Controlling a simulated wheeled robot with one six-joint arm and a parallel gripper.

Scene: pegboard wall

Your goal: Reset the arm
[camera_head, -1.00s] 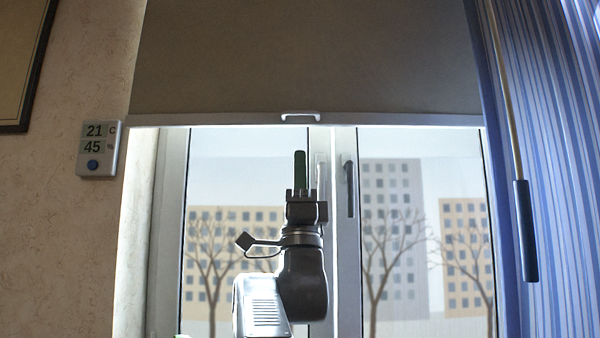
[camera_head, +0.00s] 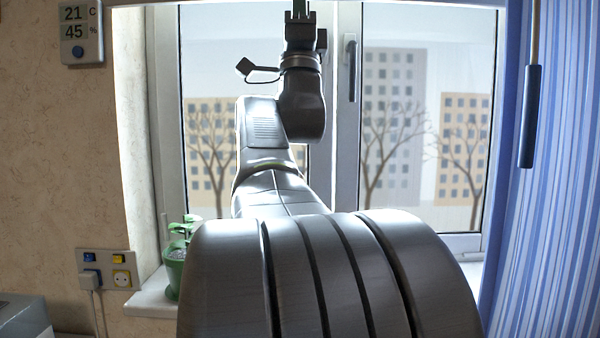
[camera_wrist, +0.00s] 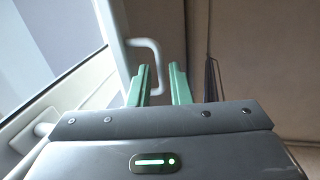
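My gripper (camera_head: 299,8) is at the top edge of the head view, in front of the window, pointing up; its fingertips are cut off there. In the wrist view my gripper (camera_wrist: 160,72) shows two green fingers standing apart with nothing held between them. A white handle (camera_wrist: 156,52) on the pale bar of the blind shows just beyond the fingers; they look apart from it, but the distance is hard to judge. The beige blind (camera_wrist: 260,60) fills the right of the wrist view.
The window (camera_head: 400,130) is behind my arm. A blue striped curtain (camera_head: 570,170) and a rod with a dark grip (camera_head: 530,115) hang at right. A green potted plant (camera_head: 175,270) stands on the sill (camera_head: 150,298). A wall display (camera_head: 80,35) and sockets (camera_head: 107,270) are at left.

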